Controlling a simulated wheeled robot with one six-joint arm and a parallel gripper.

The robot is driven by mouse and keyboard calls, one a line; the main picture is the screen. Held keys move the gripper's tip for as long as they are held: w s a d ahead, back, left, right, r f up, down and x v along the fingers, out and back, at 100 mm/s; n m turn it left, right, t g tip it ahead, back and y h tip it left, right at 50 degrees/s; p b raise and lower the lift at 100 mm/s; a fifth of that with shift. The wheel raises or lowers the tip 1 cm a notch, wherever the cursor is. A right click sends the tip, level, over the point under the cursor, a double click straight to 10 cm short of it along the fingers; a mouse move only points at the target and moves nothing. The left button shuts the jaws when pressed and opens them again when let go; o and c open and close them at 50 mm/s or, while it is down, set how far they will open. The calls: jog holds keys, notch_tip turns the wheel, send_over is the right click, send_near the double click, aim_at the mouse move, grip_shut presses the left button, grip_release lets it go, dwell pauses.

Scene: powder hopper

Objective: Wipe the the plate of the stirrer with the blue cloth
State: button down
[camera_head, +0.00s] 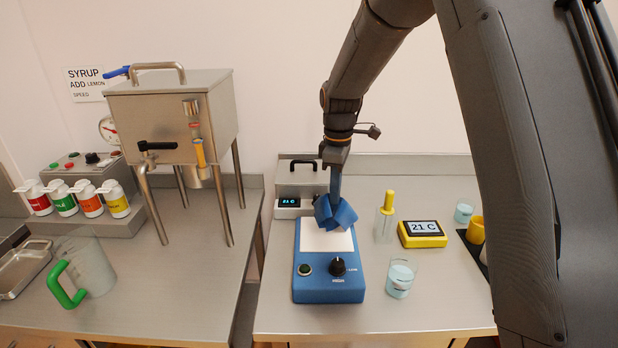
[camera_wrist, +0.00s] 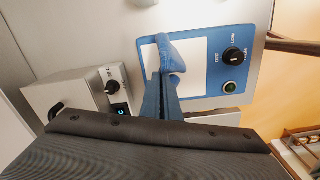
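The blue stirrer (camera_head: 328,288) stands on the right bench, with a black knob and a green button on its front. Its white plate (camera_head: 327,241) faces up and also shows in the wrist view (camera_wrist: 150,57). The crumpled blue cloth (camera_head: 336,213) is at the plate's back edge in the head view. My gripper (camera_head: 335,190) is above it, pointing down, with the cloth at its fingertips. In the wrist view the fingers (camera_wrist: 165,95) are together on the cloth (camera_wrist: 174,53), which lies over part of the plate. Whether the cloth presses on the plate is hard to tell.
A grey box with a display (camera_head: 288,202) stands behind the stirrer. To the right are a glass with a yellow-handled tool (camera_head: 387,215), a yellow thermometer (camera_head: 422,234) and a beaker of pale blue liquid (camera_head: 399,280). A steel hopper (camera_head: 172,120) stands on the left bench.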

jog(key=a+r+n+p, duration=0.1)
jog(key=a+r+n, duration=0.2)
jog(key=a+n, duration=0.65)
jog(key=shift+w+d+f+n+b, duration=0.1)
jog(key=shift+d+f+n+b, duration=0.4)
jog(key=shift+f, duration=0.9)
jog(key=shift+d+f+n+b, duration=0.4)
jog(key=shift+f+b, duration=0.15)
jog(key=shift+f, duration=0.9)
jog(key=shift+w+d+f+n+b, duration=0.1)
jog(key=shift+d+f+n+b, duration=0.4)
jog(key=shift+f, duration=0.9)
jog(key=shift+a, duration=0.1)
jog(key=c, duration=1)
grip_release()
jog(key=shift+f, duration=0.1)
